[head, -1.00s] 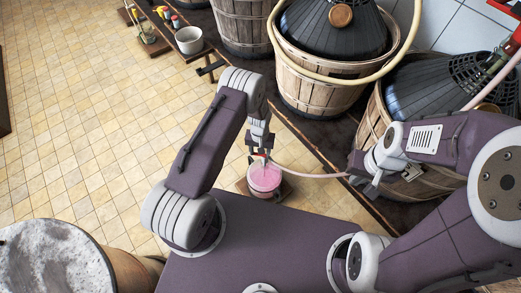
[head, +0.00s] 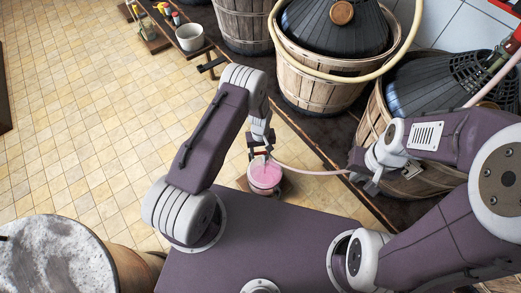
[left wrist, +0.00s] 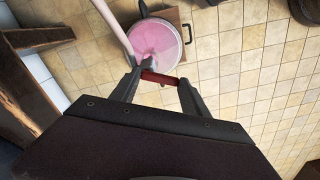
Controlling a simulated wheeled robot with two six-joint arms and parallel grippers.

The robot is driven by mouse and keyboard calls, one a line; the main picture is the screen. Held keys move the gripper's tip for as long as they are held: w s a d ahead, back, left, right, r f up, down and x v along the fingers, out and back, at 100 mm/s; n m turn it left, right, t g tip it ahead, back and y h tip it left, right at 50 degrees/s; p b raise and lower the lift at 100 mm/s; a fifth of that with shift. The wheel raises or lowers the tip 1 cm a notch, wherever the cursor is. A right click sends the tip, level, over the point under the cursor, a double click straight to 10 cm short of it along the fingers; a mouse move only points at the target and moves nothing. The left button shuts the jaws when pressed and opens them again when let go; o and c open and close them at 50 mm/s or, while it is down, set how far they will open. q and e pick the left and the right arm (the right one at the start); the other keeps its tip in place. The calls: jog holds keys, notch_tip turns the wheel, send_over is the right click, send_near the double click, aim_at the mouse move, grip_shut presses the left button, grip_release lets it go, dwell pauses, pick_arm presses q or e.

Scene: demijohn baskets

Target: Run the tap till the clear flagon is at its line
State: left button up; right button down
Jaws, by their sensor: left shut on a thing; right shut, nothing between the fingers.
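The clear flagon (head: 264,181) stands in front of my body, with pink liquid in it. It also shows from above in the left wrist view (left wrist: 174,58), with a dark handle on its right. Its fill line cannot be made out. A pale pink hose (head: 318,171) ends over the flagon's mouth. My left gripper (head: 260,153) is shut on the red tap (left wrist: 160,77) at the hose end, just above the flagon. My right gripper (head: 371,186) is shut and empty, close to the hose at the right; whether it touches the hose cannot be told.
The flagon stands on a small wooden board (left wrist: 184,18). A grey pot (head: 190,37) is at the back left, and a pale-topped barrel (head: 50,260) at the front left.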

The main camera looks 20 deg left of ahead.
aim_at(261, 153)
pick_arm(q)
jog(key=o, duration=1.4)
jog(key=shift+r, duration=0.1)
notch_tip(261, 153, up, 9)
jog(key=p, duration=0.2)
